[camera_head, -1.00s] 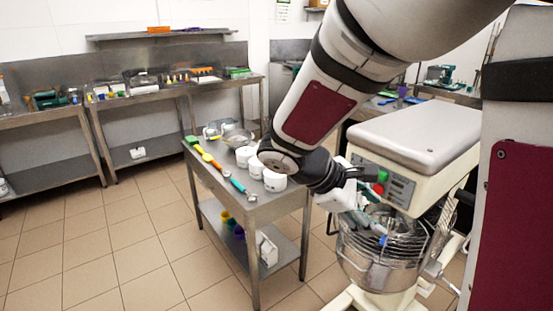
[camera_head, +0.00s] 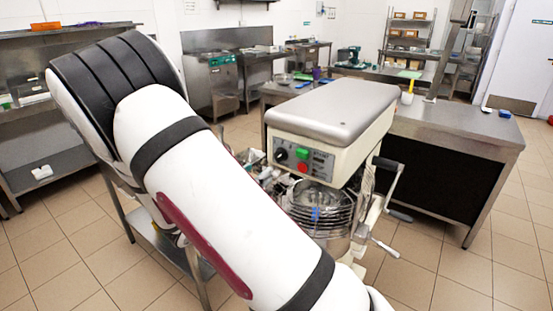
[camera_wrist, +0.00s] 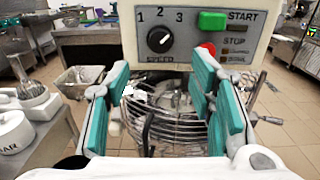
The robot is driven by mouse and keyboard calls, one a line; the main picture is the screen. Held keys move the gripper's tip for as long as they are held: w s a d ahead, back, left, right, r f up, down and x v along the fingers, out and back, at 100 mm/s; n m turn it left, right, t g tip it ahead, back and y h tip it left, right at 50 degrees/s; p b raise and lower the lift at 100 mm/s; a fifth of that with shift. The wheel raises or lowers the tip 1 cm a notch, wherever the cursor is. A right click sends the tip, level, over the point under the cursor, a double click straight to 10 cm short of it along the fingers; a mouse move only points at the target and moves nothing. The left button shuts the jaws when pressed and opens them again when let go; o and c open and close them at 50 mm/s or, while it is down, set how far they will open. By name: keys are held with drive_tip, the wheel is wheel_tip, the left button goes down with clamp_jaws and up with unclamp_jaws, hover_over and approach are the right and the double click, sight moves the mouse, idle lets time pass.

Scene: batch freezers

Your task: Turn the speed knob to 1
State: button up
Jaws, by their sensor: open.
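The speed knob (camera_wrist: 160,39) is a round black dial on the mixer's grey control panel (camera_wrist: 190,22). Numbers 1, 2 and 3 are printed around it, left to right, with SPEED below. A pale diagonal mark crosses its face, tilted toward the upper right, between 2 and 3. In the head view the knob (camera_head: 281,155) is a small dark dial left of the green button. My gripper (camera_wrist: 160,69) is open and empty in the wrist view, its teal-lined fingers apart below the knob and not touching it. My arm hides the gripper in the head view.
A green START button (camera_wrist: 212,21) and a red STOP button (camera_wrist: 207,49) sit right of the knob. A wire bowl guard (camera_wrist: 165,120) lies below the panel. A side table with white containers (camera_wrist: 14,131) stands left. A steel counter (camera_head: 460,130) stands right of the mixer.

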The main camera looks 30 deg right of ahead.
sight(278, 157)
drive_tip(key=p+x, duration=0.1)
drive_tip(key=x, duration=0.9)
drive_tip(key=shift+d, duration=0.1)
drive_tip(key=c, duration=1.2)
